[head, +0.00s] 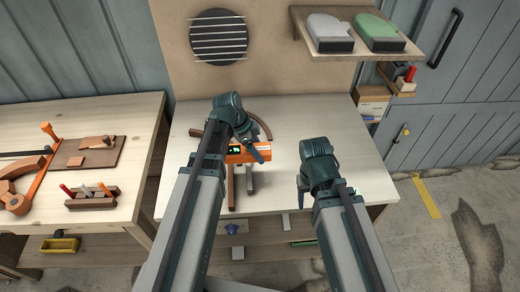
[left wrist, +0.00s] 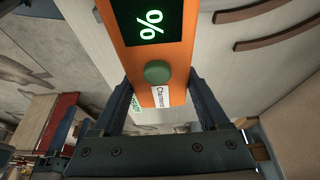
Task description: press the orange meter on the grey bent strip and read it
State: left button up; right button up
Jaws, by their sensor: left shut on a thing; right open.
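The orange meter (head: 262,154) is above the middle bench in the head view, partly covered by my left gripper (head: 254,148). In the left wrist view the meter (left wrist: 182,55) sits between the two fingers of my left gripper (left wrist: 162,98), which is shut on it. Its dark display shows a green % sign; any digits are cut off there and too small to read in the head view. A round green button and a white label show below. A short grey piece (head: 250,179) shows below the meter; I cannot tell whether they touch. My right gripper (head: 304,186) is open, right of the meter.
Brown curved strips (left wrist: 264,24) lie on the pale bench (head: 285,189). A brown straight strip (head: 230,186) lies left of the grey piece. The left bench (head: 32,117) holds tools and a wooden rack. The bench is clear at the right and back right.

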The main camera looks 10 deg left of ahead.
pick_arm(q)
jog(key=shift+f+b, duration=2.85)
jog(key=shift+f, duration=0.1)
pick_arm(e)
jog(key=shift+f, duration=2.95)
pick_arm(q)
jog(key=shift+f+b, duration=0.45)
pick_arm(e)
jog(key=shift+f, duration=0.45)
pick_arm(q)
jog(key=shift+r, duration=0.1)
pick_arm(e)
jog(key=shift+r, duration=0.1)
pick_arm(q)
notch_tip(320, 180, up, 7)
jog(key=p, duration=0.7)
pick_arm(e)
notch_tip(320, 180, up, 7)
jog(key=shift+c, duration=0.7)
pick_arm(q)
jog(key=shift+d, duration=0.1)
